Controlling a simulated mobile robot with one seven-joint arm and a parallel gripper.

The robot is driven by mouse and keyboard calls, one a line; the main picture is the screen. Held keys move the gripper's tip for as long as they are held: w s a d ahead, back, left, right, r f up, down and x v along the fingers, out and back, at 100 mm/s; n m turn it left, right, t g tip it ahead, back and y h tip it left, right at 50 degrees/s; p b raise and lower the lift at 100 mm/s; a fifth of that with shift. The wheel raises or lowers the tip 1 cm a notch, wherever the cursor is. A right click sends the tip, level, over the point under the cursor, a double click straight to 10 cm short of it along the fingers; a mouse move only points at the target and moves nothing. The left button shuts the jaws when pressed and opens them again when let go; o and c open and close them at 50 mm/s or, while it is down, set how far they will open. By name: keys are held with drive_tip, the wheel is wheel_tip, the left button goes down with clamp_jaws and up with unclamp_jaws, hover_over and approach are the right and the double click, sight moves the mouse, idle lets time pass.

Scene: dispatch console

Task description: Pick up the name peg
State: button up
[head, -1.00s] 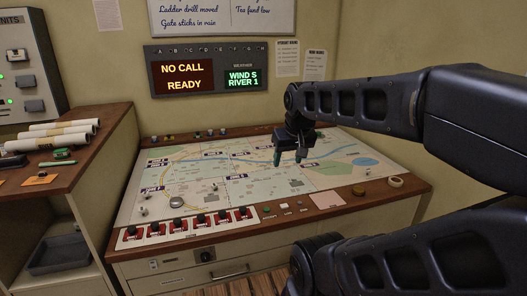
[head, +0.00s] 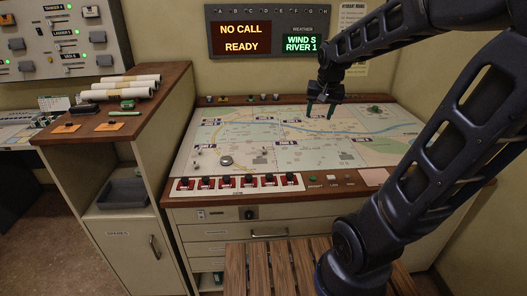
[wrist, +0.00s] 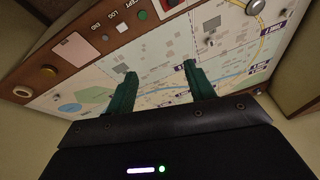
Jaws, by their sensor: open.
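My gripper (head: 320,112) is open and empty, held above the back part of the map table (head: 345,180). In the wrist view its two green fingers (wrist: 160,72) stand apart with only map behind them. I cannot tell which item is the name peg. Small pegs or knobs (head: 222,99) stand along the table's wooden back ledge, left of my gripper. Small pale pieces (head: 197,152) stand at the map's left side, beside a round metal piece (head: 226,161). A green-topped piece (head: 374,109) lies at the map's back right.
A row of red switches (head: 227,183) runs along the table's front left. A wooden-topped cabinet (head: 160,110) at left holds rolled papers (head: 120,88), orange tags (head: 110,127) and a grey tray (head: 123,193) below. A slatted wooden surface (head: 268,270) lies in front.

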drive_tip(key=w+a+f+m, duration=0.1)
drive_tip(key=w+a+f, duration=0.3)
drive_tip(key=w, duration=0.3)
drive_tip(key=w+a+f+m, duration=0.1)
drive_tip(key=w+a+f, duration=0.25)
drive_tip(key=w, duration=0.35)
drive_tip(key=m+h, duration=0.2)
drive_tip(key=h, duration=0.1)
approach(263, 148)
drive_tip(key=x, duration=0.5)
drive_tip(key=shift+w+d+r, duration=0.1)
drive_tip(key=shift+d+r, duration=0.05)
drive_tip(key=shift+d, duration=0.1)
drive_tip(key=shift+y, duration=0.3)
drive_tip(key=shift+s+x, duration=0.2)
drive_tip(key=shift+x, duration=2.5)
drive_tip(key=c, duration=1)
drive_tip(key=shift+a, duration=0.1)
drive_tip(key=shift+c, duration=0.2)
wheel_tip(263, 148, up, 20)
